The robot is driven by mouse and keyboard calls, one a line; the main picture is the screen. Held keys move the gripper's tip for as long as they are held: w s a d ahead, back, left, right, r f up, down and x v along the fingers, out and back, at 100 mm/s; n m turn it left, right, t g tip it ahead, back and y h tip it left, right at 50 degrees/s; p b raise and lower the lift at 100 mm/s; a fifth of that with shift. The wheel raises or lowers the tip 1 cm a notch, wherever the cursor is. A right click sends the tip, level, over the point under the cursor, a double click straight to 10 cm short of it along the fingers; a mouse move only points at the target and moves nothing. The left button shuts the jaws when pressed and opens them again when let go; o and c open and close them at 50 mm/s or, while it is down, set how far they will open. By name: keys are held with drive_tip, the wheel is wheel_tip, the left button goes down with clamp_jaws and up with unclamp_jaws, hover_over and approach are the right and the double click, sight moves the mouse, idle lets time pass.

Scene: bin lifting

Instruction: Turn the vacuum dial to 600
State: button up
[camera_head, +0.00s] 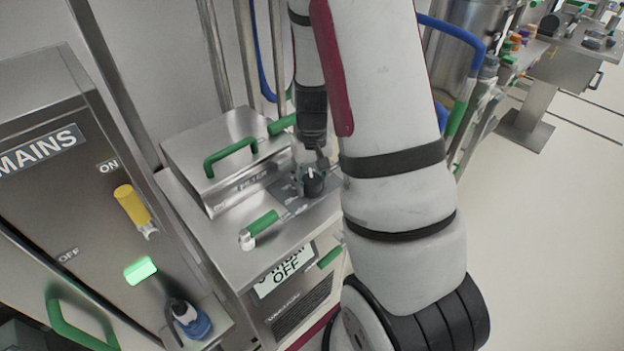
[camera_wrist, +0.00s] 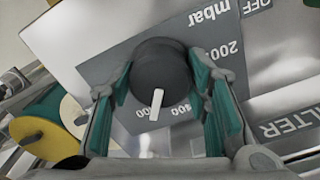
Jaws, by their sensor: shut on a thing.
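The black vacuum dial (camera_wrist: 162,68) with a white pointer sits on a grey scale plate in the wrist view. The scale appears upside down there, with "mbar" and numbers around the dial. The pointer points down the picture, between the marks that look like 400 and 600. My gripper (camera_wrist: 163,85) has its green-padded fingers on both sides of the dial and is shut on it. In the head view the dial (camera_head: 313,183) is on top of the steel vacuum unit (camera_head: 205,222), and my gripper (camera_head: 316,160) is over it, partly hidden.
A steel filter box (camera_head: 225,140) with a green handle stands behind and left of the dial. A green-handled lever (camera_head: 262,223) is in front of it. The mains cabinet (camera_head: 60,150) stands at left. Open floor (camera_head: 545,230) lies to the right.

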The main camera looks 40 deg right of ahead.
sight(311, 179)
drive_tip(key=m, duration=0.4)
drive_tip(key=shift+m, duration=0.3)
drive_tip(key=m, duration=0.4)
drive_tip(key=shift+p, duration=0.35)
drive_tip(key=shift+m, duration=0.3)
drive_tip(key=o, duration=1.2)
drive_tip(key=shift+c, duration=0.2)
drive_tip(key=shift+r, duration=0.15)
wheel_tip(311, 179, up, 12)
